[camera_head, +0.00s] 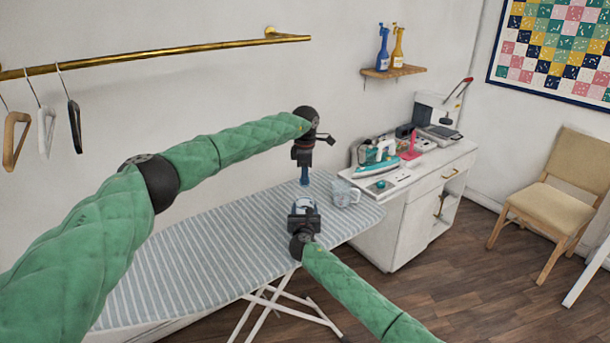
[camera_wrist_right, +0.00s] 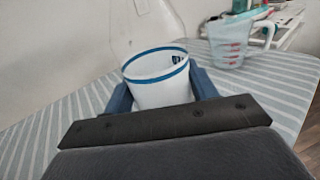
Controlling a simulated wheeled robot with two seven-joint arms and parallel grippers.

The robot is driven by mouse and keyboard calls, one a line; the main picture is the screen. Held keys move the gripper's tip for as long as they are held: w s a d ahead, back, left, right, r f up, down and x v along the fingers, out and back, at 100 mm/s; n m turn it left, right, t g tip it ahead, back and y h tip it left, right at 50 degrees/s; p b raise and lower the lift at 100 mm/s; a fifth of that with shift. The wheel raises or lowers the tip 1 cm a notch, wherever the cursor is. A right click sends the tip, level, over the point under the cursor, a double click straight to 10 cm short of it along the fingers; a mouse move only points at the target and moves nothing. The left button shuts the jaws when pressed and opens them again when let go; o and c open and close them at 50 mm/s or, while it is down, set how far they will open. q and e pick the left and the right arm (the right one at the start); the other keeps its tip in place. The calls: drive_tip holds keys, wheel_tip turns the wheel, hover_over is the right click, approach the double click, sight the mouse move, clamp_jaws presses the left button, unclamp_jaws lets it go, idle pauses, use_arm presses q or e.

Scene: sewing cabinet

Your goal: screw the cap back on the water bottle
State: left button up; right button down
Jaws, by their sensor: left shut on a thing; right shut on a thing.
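My right gripper (camera_head: 303,208) is shut around the water bottle (camera_wrist_right: 160,92), low over the striped ironing board. In the right wrist view the bottle has a white band with a blue stripe between the blue fingers. A clear part rises above it towards the top edge. My left gripper (camera_head: 304,181) points down above the right gripper, with a visible gap between them. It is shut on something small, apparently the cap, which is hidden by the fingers. Whether the cap lines up with the bottle's mouth cannot be told.
A clear measuring jug (camera_head: 345,194) stands on the ironing board (camera_head: 200,255), close right of the grippers; it also shows in the right wrist view (camera_wrist_right: 229,45). A white cabinet (camera_head: 410,225) with an iron (camera_head: 376,155) stands behind it. The board's left side is clear.

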use_arm(q)
drive_tip(key=m, duration=0.5)
drive_tip(key=shift+m, duration=0.4)
drive_tip(key=m, duration=0.5)
drive_tip(key=shift+a, duration=0.1)
drive_tip(key=m, duration=0.6)
drive_tip(key=shift+w, duration=0.1)
drive_tip(key=m, duration=0.6)
drive_tip(key=shift+a, duration=0.1)
drive_tip(key=o, duration=0.9)
drive_tip(key=shift+o, duration=0.2)
drive_tip(key=shift+r, duration=2.2)
